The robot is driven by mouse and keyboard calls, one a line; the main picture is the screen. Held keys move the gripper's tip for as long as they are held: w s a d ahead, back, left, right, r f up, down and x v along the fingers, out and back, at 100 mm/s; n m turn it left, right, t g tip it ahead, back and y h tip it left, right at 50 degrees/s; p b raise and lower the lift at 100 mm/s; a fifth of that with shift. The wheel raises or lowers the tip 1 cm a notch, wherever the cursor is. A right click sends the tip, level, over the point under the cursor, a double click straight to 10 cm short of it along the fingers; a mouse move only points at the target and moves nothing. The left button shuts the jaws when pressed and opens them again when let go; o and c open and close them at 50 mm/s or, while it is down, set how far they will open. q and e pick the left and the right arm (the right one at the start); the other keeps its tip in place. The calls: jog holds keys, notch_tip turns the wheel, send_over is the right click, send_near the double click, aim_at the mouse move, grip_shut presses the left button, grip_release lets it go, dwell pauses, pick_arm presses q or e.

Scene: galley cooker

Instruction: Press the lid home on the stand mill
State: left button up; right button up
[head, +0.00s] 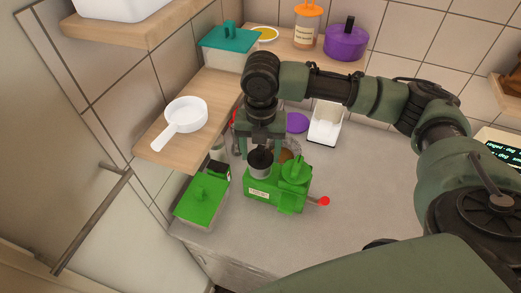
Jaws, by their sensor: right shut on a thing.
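The green stand mill (264,194) stands on the grey counter, with a pale label on its front and a red-knobbed crank (325,201) at its right. A grey cup-like hopper rises from its left side. My right gripper (260,146) points down right above the hopper and is shut on a dark round lid (261,158). The lid is at the hopper's mouth; I cannot tell whether it is fully seated or slightly raised. The fingertips are partly hidden by the gripper's own body. My left gripper is not in view.
A green lidded box (203,198) stands close left of the mill. Wooden shelves hold a white pan (186,114), a teal-lidded box (230,48) and a purple pot (346,42). A white bin (325,125) and a purple disc (297,123) are behind. The counter at right is clear.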

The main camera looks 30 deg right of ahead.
jog(key=o, duration=1.4)
jog(key=shift+o, duration=1.4)
